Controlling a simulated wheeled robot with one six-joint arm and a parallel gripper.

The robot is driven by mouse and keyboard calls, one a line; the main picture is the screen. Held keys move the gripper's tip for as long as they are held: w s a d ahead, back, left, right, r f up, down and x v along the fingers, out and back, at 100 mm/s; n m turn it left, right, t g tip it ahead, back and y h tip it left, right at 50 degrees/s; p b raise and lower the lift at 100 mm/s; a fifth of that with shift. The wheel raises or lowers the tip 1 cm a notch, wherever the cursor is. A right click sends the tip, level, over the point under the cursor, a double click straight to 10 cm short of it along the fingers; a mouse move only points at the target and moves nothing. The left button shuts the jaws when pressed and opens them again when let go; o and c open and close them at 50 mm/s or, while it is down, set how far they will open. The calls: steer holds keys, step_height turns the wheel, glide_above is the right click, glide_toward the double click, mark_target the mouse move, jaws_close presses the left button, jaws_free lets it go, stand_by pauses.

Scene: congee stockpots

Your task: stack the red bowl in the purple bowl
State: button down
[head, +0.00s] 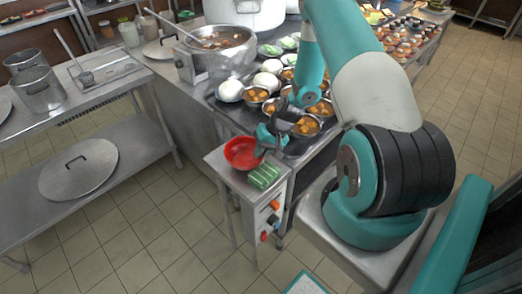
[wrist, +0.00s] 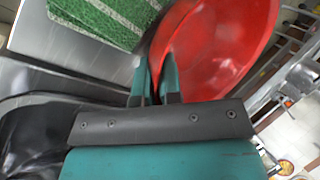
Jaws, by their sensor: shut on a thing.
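The red bowl (head: 238,154) is at the left end of the small steel stand in the head view. It also fills the upper right of the wrist view (wrist: 225,45). My gripper (head: 258,151) is at the bowl's right side. In the wrist view, its two teal fingers (wrist: 155,78) are close together at the bowl's near edge, shut on it. The inside of the bowl that shows is empty. I cannot tell whether the bowl touches the stand. I make out no purple bowl in either view.
A green ribbed block (head: 264,177) lies on the steel stand (head: 226,174) close to the bowl, also in the wrist view (wrist: 110,18). Behind are several filled bowls (head: 306,126) and a large pot (head: 214,44). A steel table (head: 100,92) stands left, with tiled floor between.

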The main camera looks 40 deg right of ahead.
steer(key=shift+f, duration=0.25)
steer(key=c, duration=1.6)
jaws_free()
